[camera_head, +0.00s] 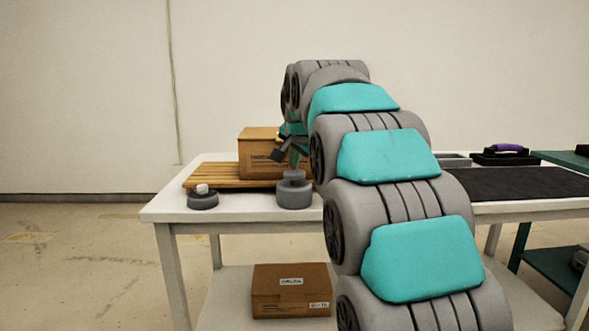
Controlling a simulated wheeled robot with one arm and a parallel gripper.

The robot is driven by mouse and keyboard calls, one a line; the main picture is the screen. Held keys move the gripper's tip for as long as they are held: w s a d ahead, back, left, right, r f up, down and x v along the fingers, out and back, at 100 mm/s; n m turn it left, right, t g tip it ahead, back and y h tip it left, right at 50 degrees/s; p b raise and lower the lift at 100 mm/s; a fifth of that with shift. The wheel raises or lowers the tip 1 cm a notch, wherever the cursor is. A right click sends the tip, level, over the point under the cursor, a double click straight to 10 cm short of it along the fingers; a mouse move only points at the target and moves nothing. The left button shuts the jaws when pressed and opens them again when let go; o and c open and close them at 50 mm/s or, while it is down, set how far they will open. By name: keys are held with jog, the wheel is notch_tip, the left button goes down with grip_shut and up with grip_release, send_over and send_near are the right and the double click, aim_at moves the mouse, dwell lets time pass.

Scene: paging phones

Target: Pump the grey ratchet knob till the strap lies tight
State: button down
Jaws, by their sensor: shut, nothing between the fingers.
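A grey ratchet knob (293,175) stands on top of a wider grey round base (294,196) at the front edge of the white table. My gripper (294,163) is small and dark in this view. It points down just above the knob, with its fingers shut and nothing held. I cannot tell whether it touches the knob. A brown cardboard box (258,158) sits on a slatted wooden pallet (212,178) behind the knob. I cannot make out the strap or how tight it lies. My arm hides the right part of the box and pallet.
A grey disc (203,201) with a pale top stands at the table's front left. Another box (290,291) sits on the lower shelf. A dark mat (520,183) and a black tray with a purple item (506,154) lie to the right.

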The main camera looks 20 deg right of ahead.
aim_at(294, 172)
jog(key=shift+f, duration=0.55)
dwell(0.4)
jog(key=shift+r, duration=0.1)
jog(key=shift+r+p, duration=0.65)
jog(key=shift+r, duration=0.8)
notch_tip(294, 172, up, 5)
jog(key=p, duration=0.3)
dwell(2.5)
